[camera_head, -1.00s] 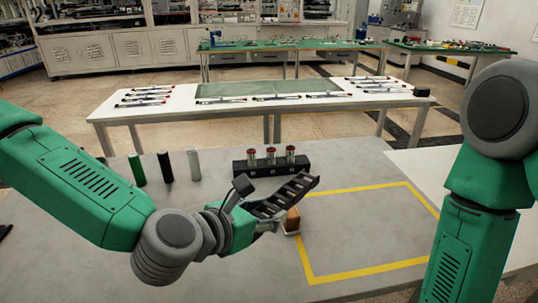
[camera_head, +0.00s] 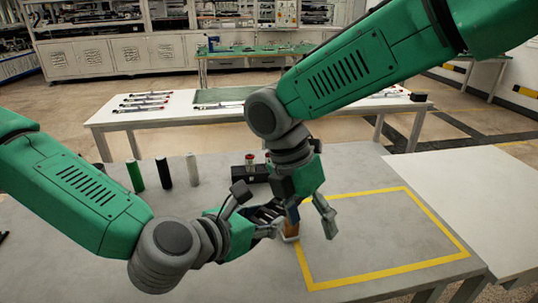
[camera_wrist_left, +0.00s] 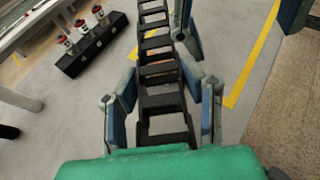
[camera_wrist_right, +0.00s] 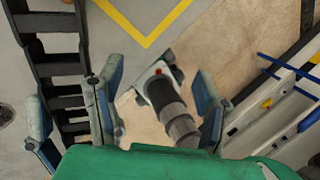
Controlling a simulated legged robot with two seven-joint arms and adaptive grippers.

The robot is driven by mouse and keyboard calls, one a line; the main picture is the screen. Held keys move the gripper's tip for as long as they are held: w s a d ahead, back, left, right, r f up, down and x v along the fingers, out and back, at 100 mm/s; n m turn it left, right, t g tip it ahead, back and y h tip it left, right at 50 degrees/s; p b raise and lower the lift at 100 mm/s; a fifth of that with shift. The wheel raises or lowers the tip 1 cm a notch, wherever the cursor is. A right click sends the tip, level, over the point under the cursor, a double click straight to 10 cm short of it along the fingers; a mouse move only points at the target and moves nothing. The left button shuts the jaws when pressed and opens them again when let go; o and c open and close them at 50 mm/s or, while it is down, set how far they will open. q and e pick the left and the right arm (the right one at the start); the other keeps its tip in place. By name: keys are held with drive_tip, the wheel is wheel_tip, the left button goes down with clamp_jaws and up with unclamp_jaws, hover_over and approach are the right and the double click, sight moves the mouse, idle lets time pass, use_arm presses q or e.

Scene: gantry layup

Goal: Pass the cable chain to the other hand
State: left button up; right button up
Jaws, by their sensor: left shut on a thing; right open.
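The cable chain, black and ladder-like, shows in the left wrist view (camera_wrist_left: 155,75) and runs away from between the fingers of my left gripper (camera_wrist_left: 162,112). In the head view my left gripper (camera_head: 268,230) holds the chain (camera_head: 262,213) above the grey table; the right arm hides part of it. My right gripper (camera_head: 309,218) is open, just right of the chain's far part. In the right wrist view the chain (camera_wrist_right: 58,65) lies left of the right gripper's left finger, outside the jaws. I cannot tell if they touch.
A dark rack (camera_head: 252,174) with red-topped pieces stands behind the grippers. Green, black and grey cylinders (camera_head: 165,172) stand left of it. The yellow-outlined area (camera_head: 385,235) is clear.

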sight(275, 202)
drive_tip(key=w+a+r+n+t+y, duration=0.1)
drive_tip(key=w+a+r+t+y, duration=0.2)
drive_tip(key=a+r, duration=0.55)
drive_tip(key=w+f, duration=0.1)
drive_tip(key=f, duration=0.2)
drive_tip(key=d+f, duration=0.1)
drive_tip(key=f, duration=0.2)
drive_tip(key=w+d+f, duration=0.1)
drive_tip(key=f, duration=0.3)
drive_tip(key=shift+w, duration=0.35)
use_arm(q)
drive_tip(key=shift+d, duration=0.1)
use_arm(e)
drive_tip(key=c, duration=1.3)
use_arm(q)
drive_tip(key=o, duration=1.3)
drive_tip(key=shift+s, duration=0.1)
